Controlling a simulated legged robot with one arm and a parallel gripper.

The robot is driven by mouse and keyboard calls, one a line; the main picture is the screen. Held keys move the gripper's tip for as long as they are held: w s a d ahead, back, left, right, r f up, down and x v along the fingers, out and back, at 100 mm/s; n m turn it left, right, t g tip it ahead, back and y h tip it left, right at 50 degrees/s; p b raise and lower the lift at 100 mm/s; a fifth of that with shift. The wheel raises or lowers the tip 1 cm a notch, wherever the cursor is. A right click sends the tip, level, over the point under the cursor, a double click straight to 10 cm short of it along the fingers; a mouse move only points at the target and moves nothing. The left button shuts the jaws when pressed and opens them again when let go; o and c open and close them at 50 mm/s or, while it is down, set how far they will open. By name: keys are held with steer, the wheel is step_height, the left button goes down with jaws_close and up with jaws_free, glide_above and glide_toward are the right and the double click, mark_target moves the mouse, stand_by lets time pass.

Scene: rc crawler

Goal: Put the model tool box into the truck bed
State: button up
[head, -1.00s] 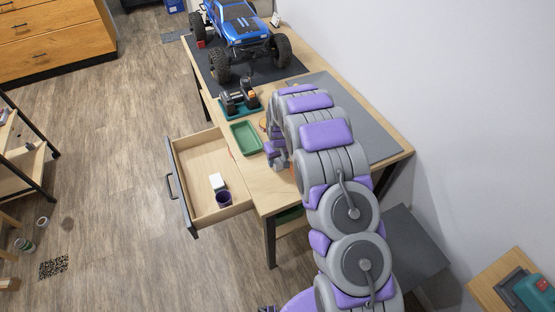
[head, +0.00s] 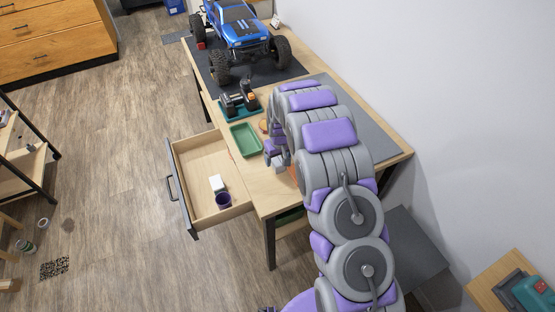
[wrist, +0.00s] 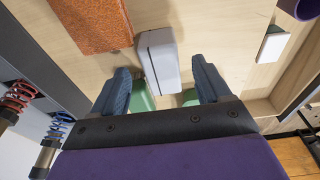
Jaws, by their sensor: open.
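My gripper (wrist: 161,88) is open in the wrist view, its two dark blue fingers apart. A small pale grey-and-white box (wrist: 158,55), which may be the model tool box, lies on the wooden table top, ahead of and between the fingers. I cannot tell whether the fingertips reach beside it; neither visibly touches it. In the head view my arm hides this box and most of the gripper, whose purple and grey body shows at the table's front part. The blue truck (head: 243,30) stands on a dark mat at the table's far end; its bed is not clear.
A green tray (head: 245,140) and a teal stand (head: 240,106) lie between gripper and truck. An orange block (wrist: 92,22) is beside the pale box. The open drawer (head: 207,172) holds a white box (head: 217,183) and purple cup (head: 223,199). Shock absorbers (wrist: 18,98) lie on a grey mat.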

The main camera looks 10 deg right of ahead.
mark_target(279, 164)
step_height(279, 164, up, 9)
steer(key=s+p, duration=0.1)
steer(key=shift+s+d+p, duration=0.15)
steer(key=shift+p, duration=0.15)
